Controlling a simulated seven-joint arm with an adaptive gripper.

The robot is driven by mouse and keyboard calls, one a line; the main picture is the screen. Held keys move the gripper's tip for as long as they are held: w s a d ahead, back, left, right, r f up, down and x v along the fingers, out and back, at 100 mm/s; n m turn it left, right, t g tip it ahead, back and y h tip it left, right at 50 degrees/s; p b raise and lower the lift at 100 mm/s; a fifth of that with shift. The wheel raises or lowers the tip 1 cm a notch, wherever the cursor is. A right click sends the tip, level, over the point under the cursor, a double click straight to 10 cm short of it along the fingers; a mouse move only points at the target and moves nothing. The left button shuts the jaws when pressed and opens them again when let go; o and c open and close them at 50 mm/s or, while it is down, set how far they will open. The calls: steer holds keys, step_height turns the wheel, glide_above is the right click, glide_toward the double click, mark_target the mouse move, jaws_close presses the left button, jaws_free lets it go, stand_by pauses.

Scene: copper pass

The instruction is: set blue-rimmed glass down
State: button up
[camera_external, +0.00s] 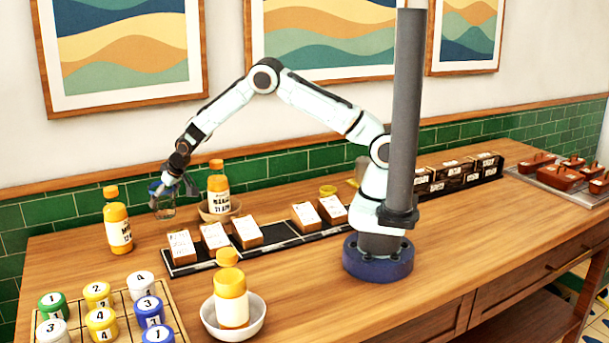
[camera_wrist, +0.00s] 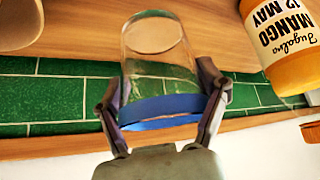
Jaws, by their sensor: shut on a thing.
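The blue-rimmed glass (camera_wrist: 158,40) is clear, and its blue band (camera_wrist: 160,112) is at the end nearer my gripper in the wrist view. My gripper (camera_wrist: 162,88) is shut on it, one finger on each side. In the external view my gripper (camera_external: 170,187) points down at the back left of the table, with the glass (camera_external: 165,208) below it. The glass is between two orange bottles. I cannot tell whether its base touches the table.
A mango bottle (camera_external: 117,228) stands left of the glass. Another bottle (camera_external: 218,184) sits in a bowl to the right. A black strip (camera_external: 285,232) with labelled boxes, a white bowl (camera_external: 256,318) holding a bottle, and a tray of numbered jars (camera_external: 172,297) are nearer the front.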

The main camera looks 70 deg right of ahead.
mark_target(162, 212)
steer(key=shift+w+f, duration=0.45)
steer(key=shift+f, duration=0.8)
steer(key=shift+w+f, duration=0.1)
steer(key=shift+f, duration=0.8)
steer(key=shift+f, duration=0.15)
steer(key=o, duration=1.3)
steer(key=shift+c, duration=0.2)
